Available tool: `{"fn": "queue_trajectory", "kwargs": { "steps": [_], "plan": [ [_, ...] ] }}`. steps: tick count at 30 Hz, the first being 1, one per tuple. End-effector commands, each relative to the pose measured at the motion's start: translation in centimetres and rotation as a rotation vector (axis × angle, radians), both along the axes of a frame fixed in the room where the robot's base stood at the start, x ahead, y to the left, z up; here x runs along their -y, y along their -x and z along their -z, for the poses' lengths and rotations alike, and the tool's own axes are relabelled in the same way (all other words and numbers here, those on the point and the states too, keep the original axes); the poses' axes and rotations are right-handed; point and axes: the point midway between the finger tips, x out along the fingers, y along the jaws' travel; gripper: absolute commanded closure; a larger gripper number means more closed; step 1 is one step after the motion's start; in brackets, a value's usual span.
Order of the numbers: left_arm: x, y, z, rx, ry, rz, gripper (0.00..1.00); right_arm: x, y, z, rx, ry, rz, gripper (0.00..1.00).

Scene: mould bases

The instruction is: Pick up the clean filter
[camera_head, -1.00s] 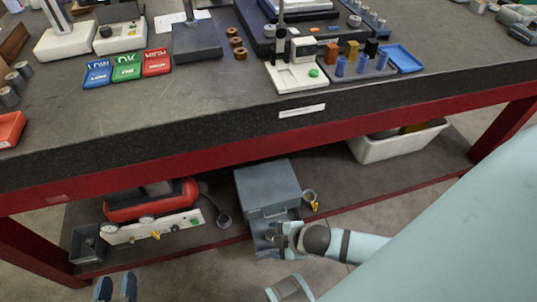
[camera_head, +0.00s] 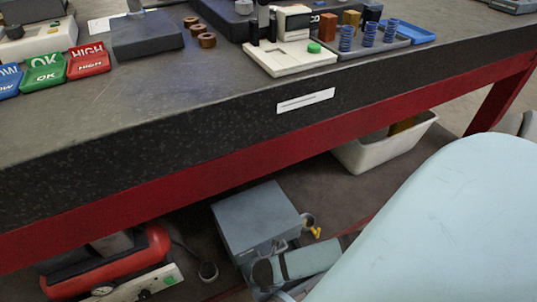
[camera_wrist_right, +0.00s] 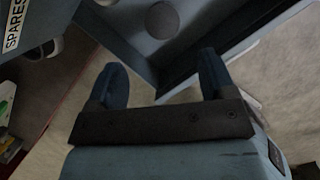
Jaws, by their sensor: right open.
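A small grey-blue cabinet (camera_head: 255,215) stands on the lower shelf under the bench, and its drawer is pulled out at the front. In the right wrist view the drawer (camera_wrist_right: 133,62) shows close up, with a round grey disc (camera_wrist_right: 162,20) in it. I cannot tell whether this disc is the clean filter. My right gripper (camera_wrist_right: 162,65) is open and empty, its two blue fingers spread near the drawer, with the disc beyond them. In the head view my right forearm and hand partly hide the drawer. My left gripper is out of view.
The bench's red rail (camera_head: 290,150) runs above the cabinet. A red compressor (camera_head: 120,262) is left of it, and a white bin (camera_head: 385,150) sits to the right on the shelf. A ring with a yellow part (camera_head: 311,224) is beside the cabinet. A SPARES label (camera_wrist_right: 13,25) shows.

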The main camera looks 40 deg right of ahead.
Motion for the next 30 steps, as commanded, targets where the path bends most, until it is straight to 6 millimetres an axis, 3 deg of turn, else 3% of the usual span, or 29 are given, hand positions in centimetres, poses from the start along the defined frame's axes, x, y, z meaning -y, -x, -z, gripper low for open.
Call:
{"fn": "queue_trajectory", "kwargs": {
  "steps": [1,3,13,19,23,30],
  "plan": [
    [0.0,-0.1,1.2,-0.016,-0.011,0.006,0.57,0.2,-0.2,1.5,0.0,0.0,0.002,0.23],
    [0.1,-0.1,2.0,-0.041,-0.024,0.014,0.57,0.4,-0.4,2.5,0.001,-0.001,0.002,0.23],
    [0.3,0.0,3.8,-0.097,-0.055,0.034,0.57,1.1,-0.8,4.4,0.002,-0.002,0.002,0.23],
    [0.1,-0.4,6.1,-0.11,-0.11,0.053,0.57,2.5,-1.3,7.1,0.002,-0.003,0.003,0.23],
    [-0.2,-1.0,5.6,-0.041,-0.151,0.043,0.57,2.8,-1.6,8.5,0.002,-0.003,0.003,0.23],
    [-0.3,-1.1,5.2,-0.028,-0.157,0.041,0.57,2.8,-1.7,8.4,0.002,-0.003,0.002,0.23]
  ]
}}
